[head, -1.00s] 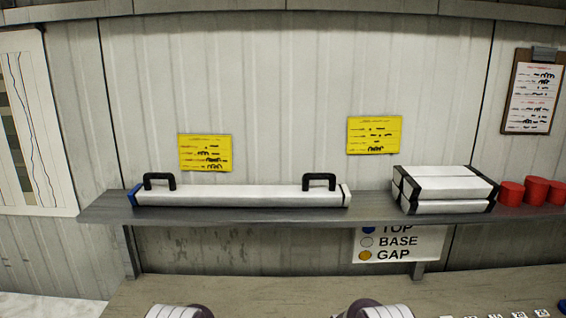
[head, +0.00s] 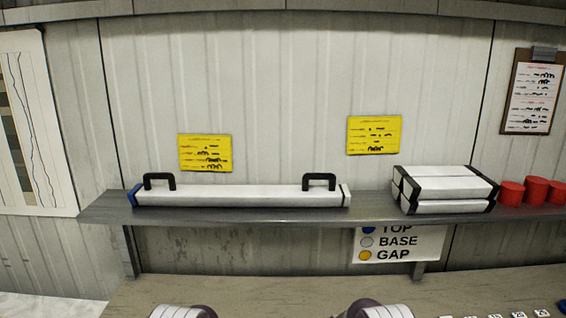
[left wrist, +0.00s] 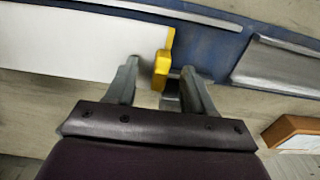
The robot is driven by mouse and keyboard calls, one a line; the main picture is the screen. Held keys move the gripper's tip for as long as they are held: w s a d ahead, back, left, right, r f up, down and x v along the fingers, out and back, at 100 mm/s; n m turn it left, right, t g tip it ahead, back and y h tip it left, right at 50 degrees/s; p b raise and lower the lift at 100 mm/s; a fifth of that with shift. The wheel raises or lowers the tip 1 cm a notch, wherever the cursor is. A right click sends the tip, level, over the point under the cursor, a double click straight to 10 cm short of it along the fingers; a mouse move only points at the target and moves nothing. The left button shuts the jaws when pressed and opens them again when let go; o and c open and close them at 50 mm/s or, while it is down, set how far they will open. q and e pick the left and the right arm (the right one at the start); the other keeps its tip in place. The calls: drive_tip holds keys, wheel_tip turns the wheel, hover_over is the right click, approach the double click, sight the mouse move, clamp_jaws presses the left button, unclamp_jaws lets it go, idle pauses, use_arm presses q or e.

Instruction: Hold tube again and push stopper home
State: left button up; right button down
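A long white tube (left wrist: 75,40) lies across the upper left of the left wrist view, its far end out of frame. A yellow stopper (left wrist: 161,68) is at the tube's right end; how deep it sits I cannot tell. My left gripper (left wrist: 160,75) has its fingers apart, one on each side of the stopper. The left fingertip overlaps the tube's end in the picture; contact cannot be told. In the head view only parts of my arms show at the bottom edge. The right gripper is out of view, and the tube and stopper do not show there.
A blue surface (left wrist: 220,42) with a grey metal piece (left wrist: 280,65) lies behind the stopper. A wooden block (left wrist: 290,130) is at right. The shelf (head: 370,202) holds a long white handled case (head: 240,196), white boxes (head: 445,188) and red cups (head: 536,190). The bench (head: 270,290) is below.

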use_arm(q)
drive_tip(key=shift+o, duration=0.9)
drive_tip(key=shift+r, duration=4)
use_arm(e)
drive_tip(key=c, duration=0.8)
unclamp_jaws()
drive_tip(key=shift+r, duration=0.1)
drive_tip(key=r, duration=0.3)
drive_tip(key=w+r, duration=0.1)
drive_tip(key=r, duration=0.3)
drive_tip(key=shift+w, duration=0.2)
